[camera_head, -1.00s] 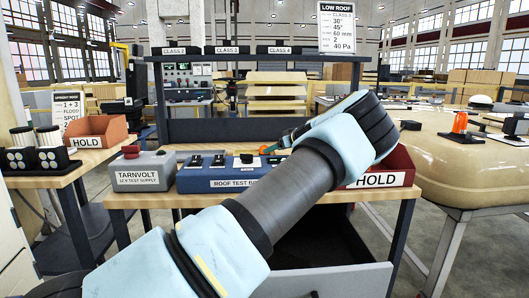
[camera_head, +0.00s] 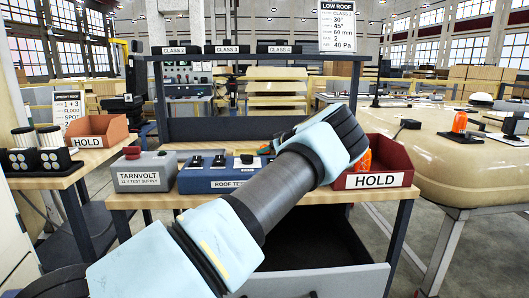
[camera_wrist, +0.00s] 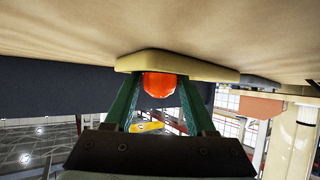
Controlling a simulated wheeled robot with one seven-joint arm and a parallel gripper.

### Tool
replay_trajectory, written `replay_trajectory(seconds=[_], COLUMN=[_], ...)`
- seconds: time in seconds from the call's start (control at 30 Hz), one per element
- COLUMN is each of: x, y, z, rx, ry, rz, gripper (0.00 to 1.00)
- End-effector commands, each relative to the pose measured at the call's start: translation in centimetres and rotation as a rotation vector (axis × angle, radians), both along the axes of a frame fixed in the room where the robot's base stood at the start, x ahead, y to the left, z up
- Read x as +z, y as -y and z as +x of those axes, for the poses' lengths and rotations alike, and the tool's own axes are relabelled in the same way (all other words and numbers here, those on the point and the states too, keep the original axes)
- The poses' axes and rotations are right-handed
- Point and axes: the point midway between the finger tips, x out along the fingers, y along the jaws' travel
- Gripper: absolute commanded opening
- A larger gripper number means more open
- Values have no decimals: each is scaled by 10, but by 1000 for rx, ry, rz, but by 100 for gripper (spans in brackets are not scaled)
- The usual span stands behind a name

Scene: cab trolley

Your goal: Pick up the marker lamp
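In the wrist view the marker lamp (camera_wrist: 160,87) is a round orange-red lens against a cream pad (camera_wrist: 215,69) on a pale surface, seen upside down. My gripper (camera_wrist: 160,76) has its two green fingers on either side of the lens. The lens fills nearly all of the gap, but I cannot tell whether the fingers press on it. In the head view my wrist hides most of the fingers and this lamp, over the bench beside the blue roof test box (camera_head: 222,178).
A red HOLD bin (camera_head: 376,181) stands right of my wrist, with an orange object (camera_head: 363,160) at its left end. The grey supply box (camera_head: 142,176) is at the left. Another orange lamp (camera_head: 459,122) stands on the cream cab roof (camera_head: 450,165).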

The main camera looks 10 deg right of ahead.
Motion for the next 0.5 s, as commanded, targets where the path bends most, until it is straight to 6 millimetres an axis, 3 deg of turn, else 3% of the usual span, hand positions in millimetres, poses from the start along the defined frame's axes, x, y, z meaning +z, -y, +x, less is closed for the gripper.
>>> replay_trajectory(seconds=[0.07,0.37,0.5], x=[0,0,0], y=[0,0,0], z=[0,0,0], rx=[0,0,0], ry=[0,0,0], rz=[0,0,0], gripper=[36,2,0])
